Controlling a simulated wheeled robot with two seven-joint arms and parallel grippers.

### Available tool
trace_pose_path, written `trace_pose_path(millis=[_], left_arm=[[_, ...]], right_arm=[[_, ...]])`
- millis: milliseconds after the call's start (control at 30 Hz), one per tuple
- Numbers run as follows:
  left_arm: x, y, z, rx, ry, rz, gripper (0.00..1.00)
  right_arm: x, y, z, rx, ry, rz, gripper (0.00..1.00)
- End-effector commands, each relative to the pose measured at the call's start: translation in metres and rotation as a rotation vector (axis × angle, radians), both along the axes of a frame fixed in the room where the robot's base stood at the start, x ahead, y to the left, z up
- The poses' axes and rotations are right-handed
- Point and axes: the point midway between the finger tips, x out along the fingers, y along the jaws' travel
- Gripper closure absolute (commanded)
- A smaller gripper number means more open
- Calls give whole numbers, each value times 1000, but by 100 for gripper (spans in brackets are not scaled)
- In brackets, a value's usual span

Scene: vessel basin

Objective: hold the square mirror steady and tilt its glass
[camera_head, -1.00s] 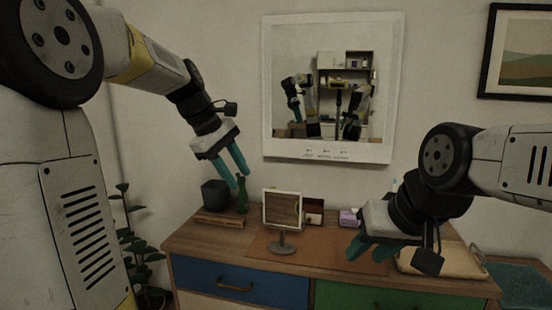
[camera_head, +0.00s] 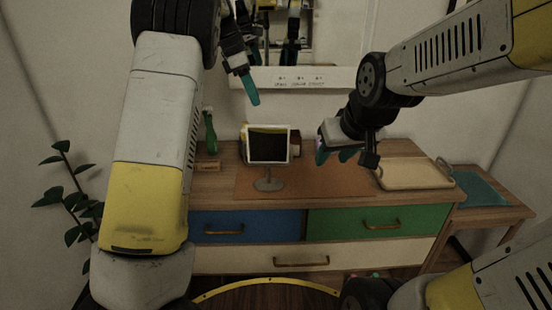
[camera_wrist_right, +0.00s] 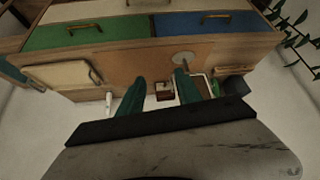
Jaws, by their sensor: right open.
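The square mirror (camera_head: 268,147) stands on the dresser, with a pale frame, dark glass and a grey stem on a round base. In the right wrist view its round base (camera_wrist_right: 184,57) shows near a finger, which partly covers the frame. My left gripper (camera_head: 250,88) hangs above and slightly left of the mirror, apart from it. Only one teal finger shows clearly, so its opening is hidden. My right gripper (camera_head: 334,156) is open and empty, to the right of the mirror and apart from it. Its two teal fingers (camera_wrist_right: 160,92) are spread in the wrist view.
The mirror stands on a brown mat (camera_head: 325,184) on the dresser. A green bottle (camera_head: 210,132) stands at the left, and a tray (camera_head: 412,174) lies at the right. A small dark red box (camera_wrist_right: 164,91) shows in the wrist view. A large wall mirror (camera_head: 300,78) hangs behind.

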Motion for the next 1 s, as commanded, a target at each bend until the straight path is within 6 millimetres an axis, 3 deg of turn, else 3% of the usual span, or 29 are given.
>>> trace_pose_path(millis=[200,500,800,1000], left_arm=[[0,0,0,0,0,-1,64],[0,0,0,0,0,-1,64],[0,0,0,0,0,-1,64],[0,0,0,0,0,-1,64]], right_arm=[[67,7,-49,-76,-45,119,59],[134,34,-124,-68,-150,289,59],[173,71,-189,53,-310,386,59],[188,91,-211,150,-433,381,59]])
